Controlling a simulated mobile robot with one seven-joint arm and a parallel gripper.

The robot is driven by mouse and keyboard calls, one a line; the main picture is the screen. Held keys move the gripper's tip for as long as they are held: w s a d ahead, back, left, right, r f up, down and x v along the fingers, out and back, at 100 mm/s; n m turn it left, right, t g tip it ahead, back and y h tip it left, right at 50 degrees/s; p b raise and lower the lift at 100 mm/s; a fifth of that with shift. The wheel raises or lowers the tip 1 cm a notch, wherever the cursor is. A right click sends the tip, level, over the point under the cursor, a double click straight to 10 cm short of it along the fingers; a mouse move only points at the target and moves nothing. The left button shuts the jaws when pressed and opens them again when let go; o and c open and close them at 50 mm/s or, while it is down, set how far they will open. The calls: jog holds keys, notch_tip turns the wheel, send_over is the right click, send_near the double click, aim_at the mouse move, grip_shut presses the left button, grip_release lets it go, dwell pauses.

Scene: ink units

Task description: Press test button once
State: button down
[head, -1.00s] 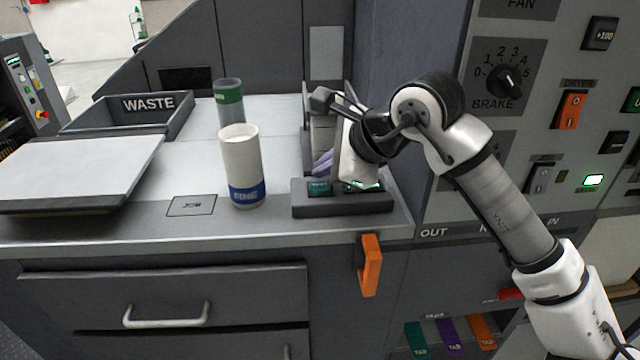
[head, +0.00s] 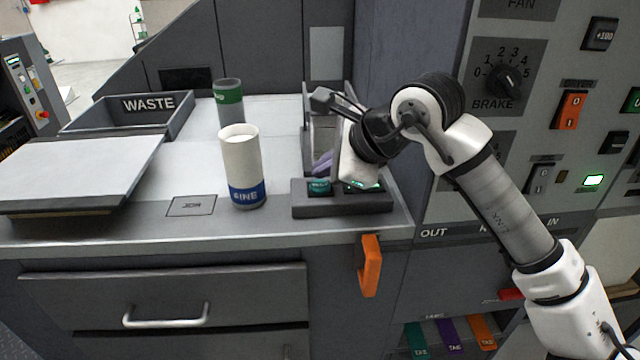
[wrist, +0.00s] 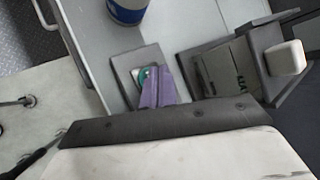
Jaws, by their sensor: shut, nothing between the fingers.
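A dark grey button box (head: 343,206) stands at the counter's front right. Its left teal button (head: 319,187) carries lettering too small to read; this teal button also shows in the wrist view (wrist: 141,77). A second, green-lit button (head: 363,187) on the right is partly hidden by my white hand. My gripper (head: 318,170) has purple fingers shut together and empty, pointing down and left just above and behind the teal button. In the wrist view my gripper (wrist: 158,70) overlaps the button's edge. I cannot tell whether the fingertips touch it.
A white cup with a blue band (head: 242,165) stands left of the box, with a green-banded container (head: 228,95) behind. A grey holder (head: 308,125) stands close behind my fingers. The waste tray (head: 125,115) is at the back left. An orange handle (head: 369,265) hangs below.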

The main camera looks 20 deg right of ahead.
aim_at(325, 188)
jog(key=shift+f, duration=0.1)
dwell(0.3)
jog(key=shift+f+b, duration=0.4)
jog(key=shift+b, duration=0.4)
jog(key=shift+f+b, duration=0.45)
jog(key=shift+b, duration=0.15)
dwell(0.4)
jog(key=shift+r, duration=0.1)
jog(key=shift+r+p, duration=0.35)
jog(key=shift+r, duration=0.45)
jog(key=shift+r+p, duration=1.3)
jog(key=shift+r, duration=1.3)
jog(key=shift+f, duration=0.1)
